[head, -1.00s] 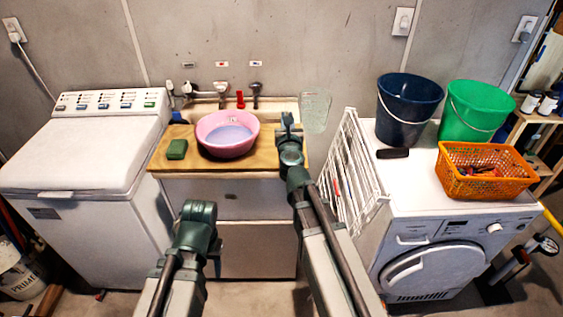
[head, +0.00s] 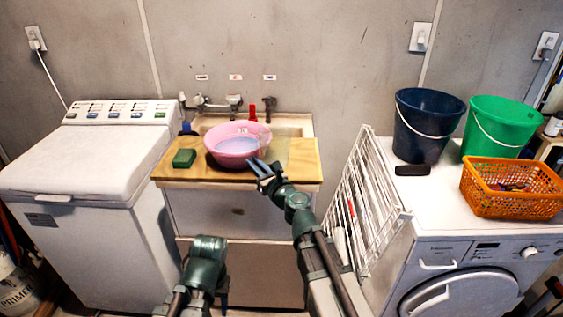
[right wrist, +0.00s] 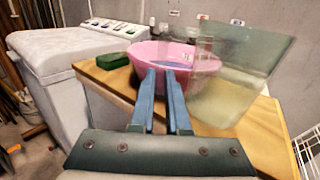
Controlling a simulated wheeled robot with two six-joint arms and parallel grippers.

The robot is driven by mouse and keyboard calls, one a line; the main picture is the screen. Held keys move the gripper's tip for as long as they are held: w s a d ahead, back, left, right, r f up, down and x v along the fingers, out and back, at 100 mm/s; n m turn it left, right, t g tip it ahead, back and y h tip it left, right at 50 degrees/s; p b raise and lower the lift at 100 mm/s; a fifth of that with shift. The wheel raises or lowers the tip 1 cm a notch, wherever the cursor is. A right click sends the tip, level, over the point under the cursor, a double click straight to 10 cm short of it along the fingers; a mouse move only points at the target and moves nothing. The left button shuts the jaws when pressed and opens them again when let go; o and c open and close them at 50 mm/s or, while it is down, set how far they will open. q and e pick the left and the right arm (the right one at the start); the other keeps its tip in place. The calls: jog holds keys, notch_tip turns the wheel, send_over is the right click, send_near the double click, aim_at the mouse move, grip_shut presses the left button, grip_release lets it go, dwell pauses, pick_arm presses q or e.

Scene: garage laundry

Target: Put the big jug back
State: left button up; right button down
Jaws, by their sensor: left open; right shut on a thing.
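The big jug is a clear, faintly green vessel (right wrist: 243,85), large at the right in the right wrist view. In the head view it is hard to see, a pale green tint (head: 287,152) over the right part of the wooden board. My right gripper (head: 261,168) is shut on it, apparently at the handle side; the fingers also show in the right wrist view (right wrist: 166,75). I cannot tell whether the jug touches the board. My left gripper (head: 205,250) is low in front of the sink cabinet, open and empty; its fingertips are hidden.
A pink basin (head: 236,155) stands on the wooden board (head: 195,175) with a green sponge (head: 184,158). A drying rack (head: 365,205) leans by the right washer, which holds a blue bucket (head: 425,125), a green bucket (head: 497,125) and an orange basket (head: 510,190).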

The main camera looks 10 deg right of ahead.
jog(key=w+d, duration=0.5)
jog(key=w+d+f, duration=0.1)
jog(key=w+d, duration=0.1)
jog(key=d, duration=0.1)
jog(key=shift+w+d+b, duration=0.1)
jog(key=shift+w+b, duration=0.15)
jog(key=shift+b, duration=0.15)
notch_tip(320, 180, down, 4)
jog(key=b, duration=0.3)
jog(key=shift+d+r, duration=0.1)
jog(key=shift+r, duration=0.1)
jog(key=shift+f+b, duration=0.1)
jog(key=shift+b, duration=0.25)
jog(key=shift+f, duration=0.15)
jog(key=c, duration=0.9)
grip_release()
jog(key=shift+r, duration=0.25)
jog(key=v, duration=1.2)
